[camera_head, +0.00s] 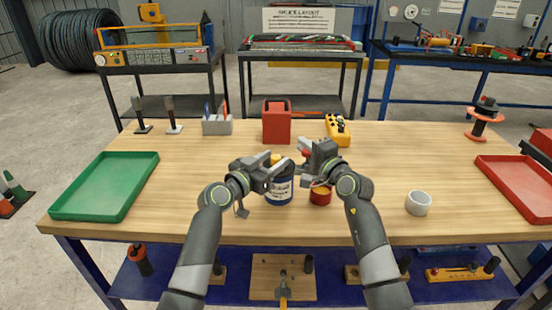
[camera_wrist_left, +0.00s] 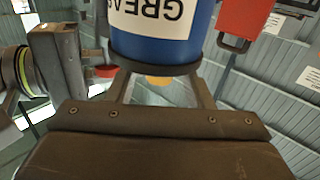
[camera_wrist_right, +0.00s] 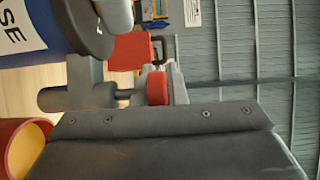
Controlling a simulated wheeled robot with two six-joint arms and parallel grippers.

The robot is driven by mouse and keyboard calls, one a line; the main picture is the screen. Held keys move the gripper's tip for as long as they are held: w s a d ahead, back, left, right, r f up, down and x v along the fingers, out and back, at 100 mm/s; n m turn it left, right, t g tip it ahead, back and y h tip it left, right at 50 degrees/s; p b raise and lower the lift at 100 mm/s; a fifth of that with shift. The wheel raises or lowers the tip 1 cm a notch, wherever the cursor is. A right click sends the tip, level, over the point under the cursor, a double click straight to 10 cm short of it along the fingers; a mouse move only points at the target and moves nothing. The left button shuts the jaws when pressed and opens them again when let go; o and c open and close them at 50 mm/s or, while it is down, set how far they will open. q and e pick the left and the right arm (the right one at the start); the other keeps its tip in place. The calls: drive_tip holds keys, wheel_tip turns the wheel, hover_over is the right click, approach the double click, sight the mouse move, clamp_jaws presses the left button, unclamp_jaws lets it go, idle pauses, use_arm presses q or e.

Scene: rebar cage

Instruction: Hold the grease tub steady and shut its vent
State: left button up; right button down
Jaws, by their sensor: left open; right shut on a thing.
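The grease tub (camera_head: 279,192) is blue with a white label and a dark lid, upright on the table. It also shows in the left wrist view (camera_wrist_left: 205,25). My left gripper (camera_head: 274,170) is open at the tub's upper part, its fingers near the lid rim; I cannot tell whether they touch. A yellow round part (camera_wrist_left: 158,80) shows past the lid. My right gripper (camera_head: 307,152) is shut on a red knob (camera_wrist_right: 157,88) with a dark stem, close beside the lid. I cannot see clearly how the stem joins the tub.
A red cup with yellow inside (camera_head: 320,196) stands under my right gripper. A white cup (camera_head: 418,203) is to the right. A red container (camera_head: 276,122) and yellow box (camera_head: 338,130) stand behind. Green (camera_head: 68,212) and red (camera_head: 497,162) trays lie at the sides. The front left is clear.

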use_arm(q)
drive_tip(key=shift+x, duration=0.9)
drive_tip(key=shift+c, duration=0.4)
drive_tip(key=c, duration=0.9)
drive_tip(key=shift+y, duration=0.3)
drive_tip(key=shift+f+t, duration=0.1)
drive_tip(key=shift+t, duration=0.2)
drive_tip(key=shift+f+n+t+y, duration=0.1)
drive_tip(key=shift+n+t+y, duration=0.8)
drive_tip(key=shift+n+y, duration=0.6)
drive_tip(key=shift+n+t+y, duration=0.5)
drive_tip(key=shift+n+y, duration=0.2)
drive_tip(key=shift+y, duration=0.7)
